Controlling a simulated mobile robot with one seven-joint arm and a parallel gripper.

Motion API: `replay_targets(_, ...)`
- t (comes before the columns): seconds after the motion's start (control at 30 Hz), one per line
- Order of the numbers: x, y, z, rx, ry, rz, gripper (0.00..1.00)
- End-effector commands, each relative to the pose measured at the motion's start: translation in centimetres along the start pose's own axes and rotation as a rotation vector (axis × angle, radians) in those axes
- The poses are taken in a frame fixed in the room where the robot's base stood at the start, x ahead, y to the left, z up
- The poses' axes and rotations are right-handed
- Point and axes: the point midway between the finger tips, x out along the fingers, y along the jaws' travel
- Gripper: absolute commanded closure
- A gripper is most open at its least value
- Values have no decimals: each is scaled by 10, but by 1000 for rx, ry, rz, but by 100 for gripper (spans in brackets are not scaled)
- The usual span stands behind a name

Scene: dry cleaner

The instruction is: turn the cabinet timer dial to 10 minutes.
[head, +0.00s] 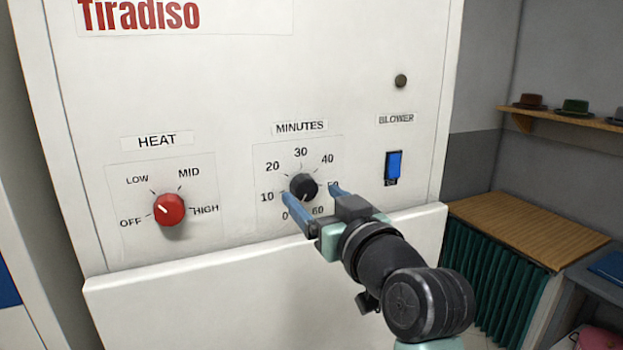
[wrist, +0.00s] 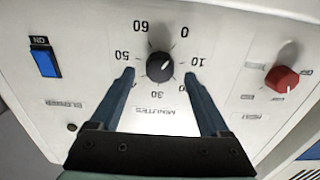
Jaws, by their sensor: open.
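The black timer dial (head: 303,187) sits on the white cabinet front under the MINUTES label, ringed by numbers from 0 to 60. In the wrist view, the dial (wrist: 160,67) appears upside down, its white mark pointing up and right, toward the side of 0 and 10; the exact reading is hard to tell. My gripper (head: 311,193) is open, its two blue fingers on either side of the dial. In the wrist view, my gripper (wrist: 159,75) shows clear gaps between both fingers and the dial. The fingers partly cover the 50 and some other scale marks.
A red HEAT knob (head: 169,209) is left of the dial. A blue BLOWER switch (head: 393,166) and a small dark round button (head: 400,81) are to its right. A white ledge (head: 270,265) juts out below the controls. A wooden-topped unit (head: 520,228) stands at right.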

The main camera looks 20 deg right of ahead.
Motion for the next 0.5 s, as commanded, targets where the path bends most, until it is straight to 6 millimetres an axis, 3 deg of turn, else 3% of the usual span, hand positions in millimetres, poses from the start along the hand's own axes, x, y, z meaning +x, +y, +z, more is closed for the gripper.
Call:
replay_targets(0.2, 19, 0, -1, 0, 0, 0, 20)
replay_targets(0.5, 22, 0, 0, -1, 0, 1, 20)
